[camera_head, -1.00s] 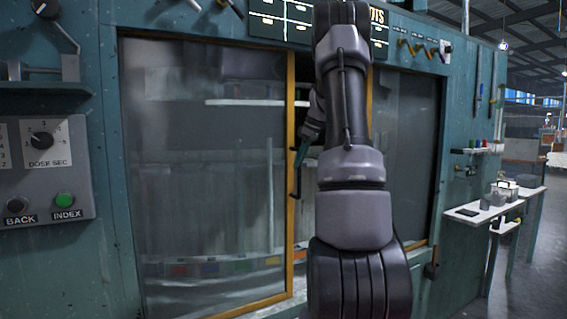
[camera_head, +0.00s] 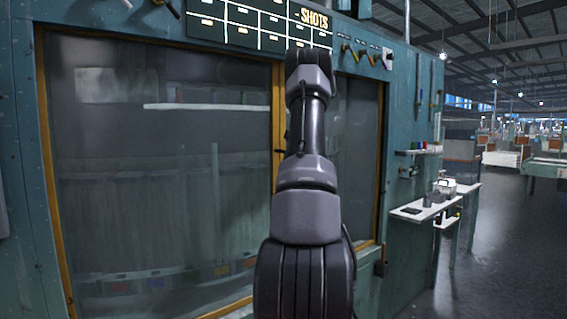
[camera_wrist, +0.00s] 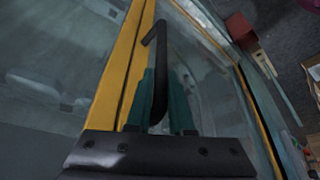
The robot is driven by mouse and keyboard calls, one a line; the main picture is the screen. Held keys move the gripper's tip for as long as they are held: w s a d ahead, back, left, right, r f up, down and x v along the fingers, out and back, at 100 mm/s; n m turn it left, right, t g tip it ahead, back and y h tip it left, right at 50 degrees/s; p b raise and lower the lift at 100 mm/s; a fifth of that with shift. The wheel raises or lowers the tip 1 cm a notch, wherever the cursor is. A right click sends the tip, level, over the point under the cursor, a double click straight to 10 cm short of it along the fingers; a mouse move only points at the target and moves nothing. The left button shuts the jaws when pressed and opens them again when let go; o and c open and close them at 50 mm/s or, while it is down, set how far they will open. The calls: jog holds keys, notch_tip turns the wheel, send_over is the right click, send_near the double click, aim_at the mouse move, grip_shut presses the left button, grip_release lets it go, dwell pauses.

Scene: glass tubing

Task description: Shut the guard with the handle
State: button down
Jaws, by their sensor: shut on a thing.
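The guard is a glazed panel (camera_head: 170,150) with a yellow frame, on the front of the teal machine in the head view. In the wrist view two yellow frame bars (camera_wrist: 122,72) run side by side with only a thin dark line between them. The black handle (camera_wrist: 160,45) stands just right of these bars, its bent end toward the top. My gripper (camera_wrist: 162,85) has its green fingers on either side of the handle and is shut on it. In the head view my arm hides the gripper and most of the handle.
A second glazed pane (camera_head: 362,150) lies right of my arm. A small white shelf table (camera_head: 408,212) with items projects from the machine's right side. Open floor (camera_head: 490,235) lies farther right.

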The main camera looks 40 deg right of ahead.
jog(key=shift+d+r, duration=0.15)
jog(key=shift+d, duration=0.1)
jog(key=c, duration=0.8)
grip_release()
jog(key=shift+d, duration=0.1)
jog(key=v, duration=1)
jog(key=shift+r, duration=0.25)
jog(key=shift+s, duration=0.1)
